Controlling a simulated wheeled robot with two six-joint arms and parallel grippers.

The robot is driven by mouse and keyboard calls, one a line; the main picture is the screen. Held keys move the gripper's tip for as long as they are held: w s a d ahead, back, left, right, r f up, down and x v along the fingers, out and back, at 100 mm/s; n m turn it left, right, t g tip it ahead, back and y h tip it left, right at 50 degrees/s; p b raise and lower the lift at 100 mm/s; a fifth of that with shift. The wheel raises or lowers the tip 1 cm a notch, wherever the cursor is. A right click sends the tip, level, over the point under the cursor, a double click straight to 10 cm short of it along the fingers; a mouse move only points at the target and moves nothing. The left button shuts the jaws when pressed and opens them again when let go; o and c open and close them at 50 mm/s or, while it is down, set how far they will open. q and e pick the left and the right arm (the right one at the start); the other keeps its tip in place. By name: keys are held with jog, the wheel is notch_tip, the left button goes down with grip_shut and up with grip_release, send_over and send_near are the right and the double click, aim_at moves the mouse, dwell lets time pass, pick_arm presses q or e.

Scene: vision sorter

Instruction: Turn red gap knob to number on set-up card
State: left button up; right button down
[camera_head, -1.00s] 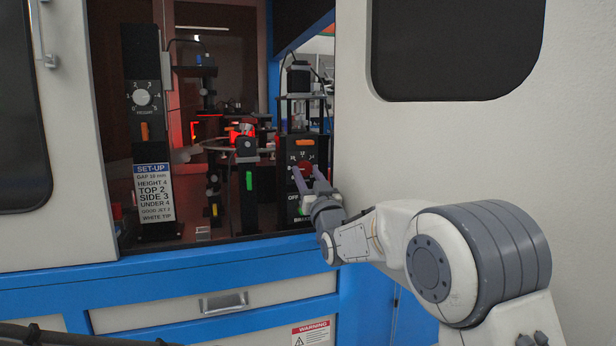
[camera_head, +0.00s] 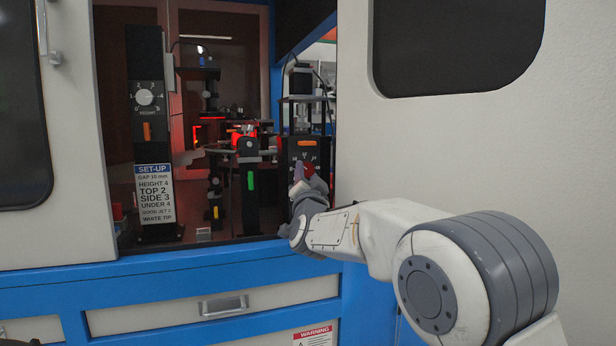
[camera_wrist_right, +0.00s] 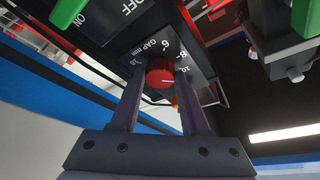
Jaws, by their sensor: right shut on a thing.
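The red gap knob (camera_wrist_right: 160,73) sits on a black panel (camera_wrist_right: 205,70) marked GAP mm, with a printed scale around it that includes 6, 8 and 10. My right gripper (camera_wrist_right: 160,80) is shut on the knob, one finger on each side. A pale line on the knob faces right in the wrist view; I cannot tell its exact number. In the head view the knob (camera_head: 310,169) is partly hidden by my right gripper (camera_head: 301,180). The set-up card (camera_head: 155,192) has a GAP line that looks like 10 mm, in small print. My left gripper is not in view.
A white height knob (camera_head: 144,97) is on the black post above the card. A green-marked post (camera_head: 250,181) stands left of my right gripper. The white enclosure wall (camera_head: 430,150) bounds the opening on the right, and a blue sill (camera_head: 200,262) runs below.

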jog(key=shift+m, duration=0.5)
jog(key=c, duration=0.7)
grip_release()
jog(key=shift+s, duration=0.15)
jog(key=b+v, duration=0.1)
jog(key=v, duration=0.9)
jog(key=shift+s+a+r, duration=0.1)
jog(key=shift+s, duration=0.1)
